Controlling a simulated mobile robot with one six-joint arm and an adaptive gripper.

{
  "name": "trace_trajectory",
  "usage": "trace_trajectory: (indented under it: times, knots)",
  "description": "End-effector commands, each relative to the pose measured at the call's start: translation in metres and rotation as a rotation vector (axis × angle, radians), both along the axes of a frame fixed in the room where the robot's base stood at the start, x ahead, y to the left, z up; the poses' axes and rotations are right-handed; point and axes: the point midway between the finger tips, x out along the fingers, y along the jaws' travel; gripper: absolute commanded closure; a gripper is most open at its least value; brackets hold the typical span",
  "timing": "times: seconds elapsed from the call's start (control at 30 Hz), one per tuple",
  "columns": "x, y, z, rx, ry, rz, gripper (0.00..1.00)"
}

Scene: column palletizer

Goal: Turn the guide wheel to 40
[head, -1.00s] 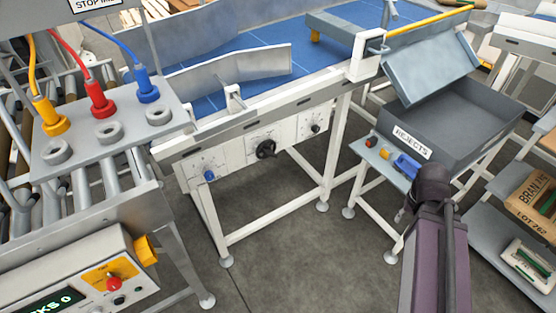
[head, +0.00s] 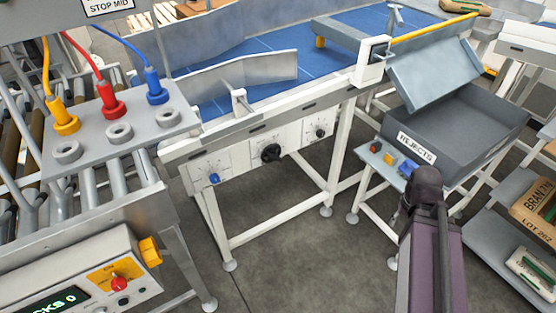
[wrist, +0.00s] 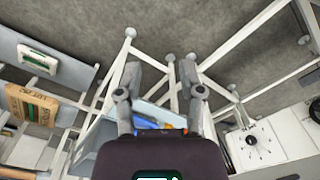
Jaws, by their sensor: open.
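The conveyor's white front panel carries three dials. The middle one is a large black wheel (head: 271,152), which I take to be the guide wheel. A blue knob (head: 214,178) is left of it and a smaller black knob (head: 320,132) right of it. The scale marks are too small to read. In the wrist view a dial with a dark knob (wrist: 250,140) shows at lower right, and part of another is cut off at the right edge. My gripper (wrist: 158,76) is open and empty, apart from the panel. In the head view my arm stands right of the panel.
A grey rejects bin (head: 465,125) on a stand with small buttons is beside my arm. A shelf with sacks (head: 535,210) is at right. A roller conveyor and control box (head: 90,275) are at left. The floor before the panel is clear.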

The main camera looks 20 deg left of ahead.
Motion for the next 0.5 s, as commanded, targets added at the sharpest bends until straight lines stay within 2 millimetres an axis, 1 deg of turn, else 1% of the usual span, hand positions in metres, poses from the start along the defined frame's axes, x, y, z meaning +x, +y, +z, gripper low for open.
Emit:
trace_trajectory:
  times: [0.17, 0.2, 0.27, 0.37, 0.47, 0.5]
  knots:
    - [0.011, 0.011, -0.011, 0.001, -0.047, 0.055, 0.5]
    - [0.015, 0.028, -0.015, 0.002, -0.067, 0.083, 0.5]
    - [0.023, 0.042, -0.022, 0.002, -0.106, 0.13, 0.5]
    - [0.04, 0.063, -0.036, 0.001, -0.191, 0.228, 0.5]
    - [0.06, 0.09, -0.05, -0.004, -0.299, 0.348, 0.5]
    - [0.068, 0.103, -0.056, -0.008, -0.348, 0.401, 0.5]
